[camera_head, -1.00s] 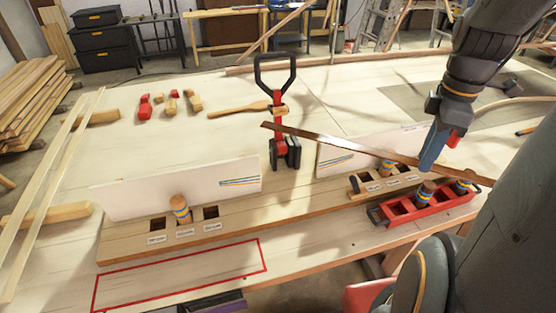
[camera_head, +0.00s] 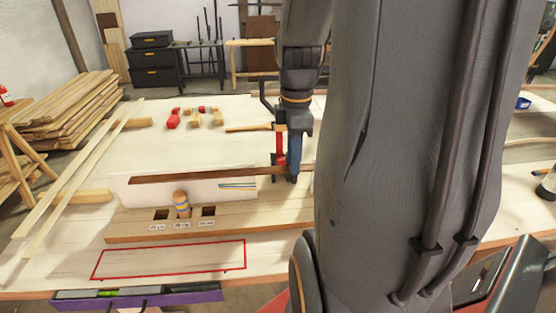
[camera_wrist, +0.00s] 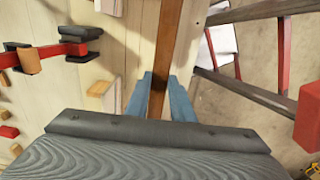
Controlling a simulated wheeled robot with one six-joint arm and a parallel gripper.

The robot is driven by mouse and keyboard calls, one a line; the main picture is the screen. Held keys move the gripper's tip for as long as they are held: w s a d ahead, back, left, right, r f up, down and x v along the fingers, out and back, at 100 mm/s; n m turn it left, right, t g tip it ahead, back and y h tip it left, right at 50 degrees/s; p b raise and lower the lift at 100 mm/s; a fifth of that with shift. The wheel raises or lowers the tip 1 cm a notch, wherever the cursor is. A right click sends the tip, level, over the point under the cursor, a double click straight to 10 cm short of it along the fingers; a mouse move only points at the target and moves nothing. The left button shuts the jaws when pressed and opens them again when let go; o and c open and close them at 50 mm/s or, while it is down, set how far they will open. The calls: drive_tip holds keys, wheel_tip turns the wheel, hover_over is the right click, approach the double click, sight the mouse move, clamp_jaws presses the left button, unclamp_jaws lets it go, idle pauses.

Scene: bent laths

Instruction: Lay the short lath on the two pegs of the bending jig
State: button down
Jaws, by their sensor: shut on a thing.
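The dark brown lath (camera_head: 215,175) is held level in front of the left white backboard (camera_head: 125,190), above the wooden jig (camera_head: 125,228). My gripper (camera_head: 293,172) is shut on it near the right end of its visible part. In the wrist view the lath (camera_wrist: 170,45) runs forward between the blue fingers of my gripper (camera_wrist: 158,100). The right part of the jig and any peg there are hidden behind my arm.
A red outlined rectangle (camera_head: 170,275) lies in front of the jig. Red and wooden blocks (camera_head: 173,118) lie on the table behind it. Two long pale strips (camera_head: 75,175) lie at the left. A red and black clamp (camera_head: 279,145) stands behind my gripper.

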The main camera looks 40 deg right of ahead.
drive_tip(key=w+d, duration=0.5)
drive_tip(key=w, duration=0.3)
wheel_tip(320, 180, down, 12)
drive_tip(key=b, duration=0.8)
drive_tip(key=shift+a+f+b, duration=0.2)
drive_tip(key=shift+a+b, duration=0.05)
drive_tip(key=shift+b, duration=0.05)
drive_tip(key=shift+s+f, duration=0.15)
drive_tip(key=shift+f, duration=0.3)
idle(0.5)
drive_tip(key=c, duration=1.5)
unclamp_jaws()
drive_tip(key=shift+o, duration=1.1)
drive_tip(key=shift+r+p, duration=3)
drive_tip(key=shift+p, duration=0.05)
